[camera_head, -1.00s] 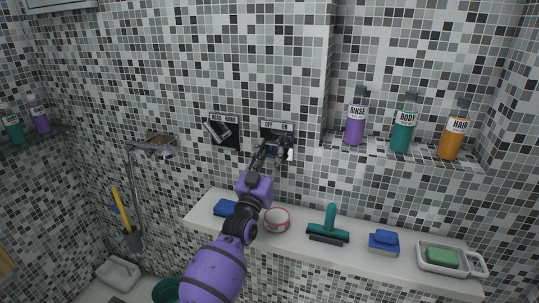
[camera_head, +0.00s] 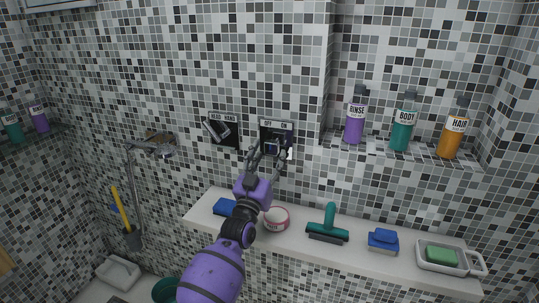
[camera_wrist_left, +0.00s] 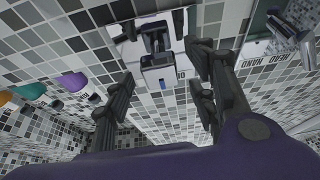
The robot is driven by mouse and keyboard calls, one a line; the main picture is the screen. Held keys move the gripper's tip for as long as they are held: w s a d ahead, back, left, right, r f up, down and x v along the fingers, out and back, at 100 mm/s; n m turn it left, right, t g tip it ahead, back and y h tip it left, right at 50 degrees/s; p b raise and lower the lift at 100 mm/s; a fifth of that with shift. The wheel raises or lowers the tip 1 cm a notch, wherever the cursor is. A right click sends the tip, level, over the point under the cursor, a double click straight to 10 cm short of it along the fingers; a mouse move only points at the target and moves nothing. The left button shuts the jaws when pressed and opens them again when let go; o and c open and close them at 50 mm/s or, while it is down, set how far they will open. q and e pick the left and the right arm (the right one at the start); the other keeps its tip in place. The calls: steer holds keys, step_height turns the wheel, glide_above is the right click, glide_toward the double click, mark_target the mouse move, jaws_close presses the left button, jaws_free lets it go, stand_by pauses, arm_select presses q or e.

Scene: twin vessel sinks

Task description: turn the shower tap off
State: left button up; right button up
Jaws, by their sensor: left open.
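The shower tap (camera_head: 271,147) is a dark handle on a wall panel under a white label (camera_head: 278,125) reading OFF and ON. My gripper partly hides it in the head view. In the left wrist view the tap (camera_wrist_left: 155,38) shows between my fingers, with its label (camera_wrist_left: 163,77) below it. My left gripper (camera_head: 268,158) is open just in front of and below the tap. Its fingers (camera_wrist_left: 160,85) stand apart on both sides of the handle, with no clear grip on it. I cannot tell exactly which way the handle points. My right gripper is out of view.
A HEAD/HAND diverter (camera_head: 218,130) is on the wall left of the tap. Below, a ledge (camera_head: 360,259) holds a blue sponge (camera_head: 224,207), a pink-and-white tin (camera_head: 276,218), a green squeegee (camera_head: 328,224) and a soap dish (camera_head: 448,258). Bottles (camera_head: 403,124) stand on the right shelf.

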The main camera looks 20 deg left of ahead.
arm_select(q)
steer(key=v, duration=1.1)
steer(key=shift+f, duration=0.1)
steer(key=s+d+f+m+g+p, duration=0.15)
steer(key=s+f+g, duration=0.25)
steer(key=s+f, duration=0.55)
steer(key=s+d+f+g+p, duration=0.15)
steer(key=s+f+g, duration=0.25)
steer(key=s+f, duration=0.55)
steer(key=s+f+g, duration=0.2)
steer(key=s+f, duration=0.2)
steer(key=s, duration=0.4)
steer(key=s+f+n+g+p, duration=0.1)
steer(key=s+f+g, duration=0.1)
steer(key=s+f, duration=0.3)
steer(key=s+f+g, duration=0.1)
steer(key=s+f, duration=0.3)
steer(key=s, duration=0.8)
steer(key=shift+s+d+f+g, duration=0.2)
steer(key=shift+s+f+g, duration=0.15)
steer(key=shift+s+g, duration=0.05)
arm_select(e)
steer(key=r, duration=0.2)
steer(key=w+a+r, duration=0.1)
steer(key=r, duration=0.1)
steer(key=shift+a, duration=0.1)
